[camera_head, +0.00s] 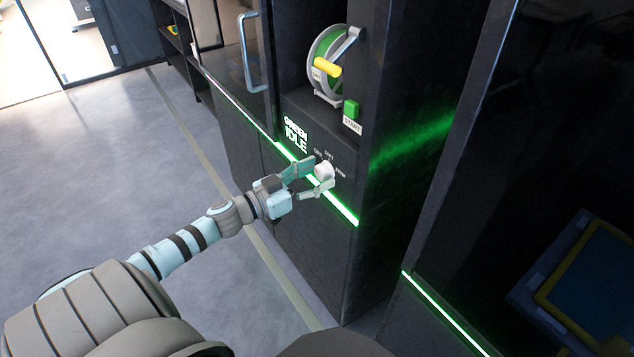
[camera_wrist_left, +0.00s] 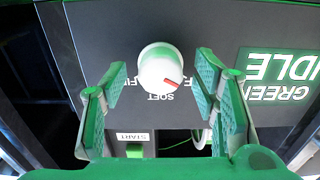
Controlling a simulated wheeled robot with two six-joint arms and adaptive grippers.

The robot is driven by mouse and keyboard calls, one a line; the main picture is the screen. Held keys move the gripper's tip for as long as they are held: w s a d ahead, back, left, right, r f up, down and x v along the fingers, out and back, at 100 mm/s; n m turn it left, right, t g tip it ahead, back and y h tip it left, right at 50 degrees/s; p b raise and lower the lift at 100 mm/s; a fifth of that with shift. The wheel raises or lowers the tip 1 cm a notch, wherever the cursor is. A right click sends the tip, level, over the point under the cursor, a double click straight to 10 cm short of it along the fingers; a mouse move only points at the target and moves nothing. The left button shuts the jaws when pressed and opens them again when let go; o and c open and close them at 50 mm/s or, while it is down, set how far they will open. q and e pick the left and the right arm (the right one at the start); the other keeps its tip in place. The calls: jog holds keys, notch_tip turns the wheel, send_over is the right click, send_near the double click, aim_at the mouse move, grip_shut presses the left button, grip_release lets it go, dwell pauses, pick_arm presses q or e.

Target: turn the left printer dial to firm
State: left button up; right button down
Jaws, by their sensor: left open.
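The white dial (camera_head: 323,170) is on the dark front of the printer, below the word IDLE, with small labels OFF, SOFT and FIRM around it. My left gripper (camera_head: 313,178) is open at the dial, one finger on each side. In the left wrist view the dial (camera_wrist_left: 160,66) sits between the open fingers of my left gripper (camera_wrist_left: 161,80), with a visible gap on both sides. That view is upside down: SOFT is below the dial and FIRM to its left. The red mark points lower right, toward the partly hidden OFF label. My right gripper is not in view.
A dark cabinet (camera_head: 480,200) stands at right. Open floor (camera_head: 120,160) lies at left.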

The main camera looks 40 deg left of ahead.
pick_arm(q)
jog(key=shift+w+d, duration=0.1)
jog(key=shift+w, duration=0.2)
jog(key=shift+c, duration=0.5)
jog(key=c, duration=1.1)
jog(key=shift+o, duration=0.2)
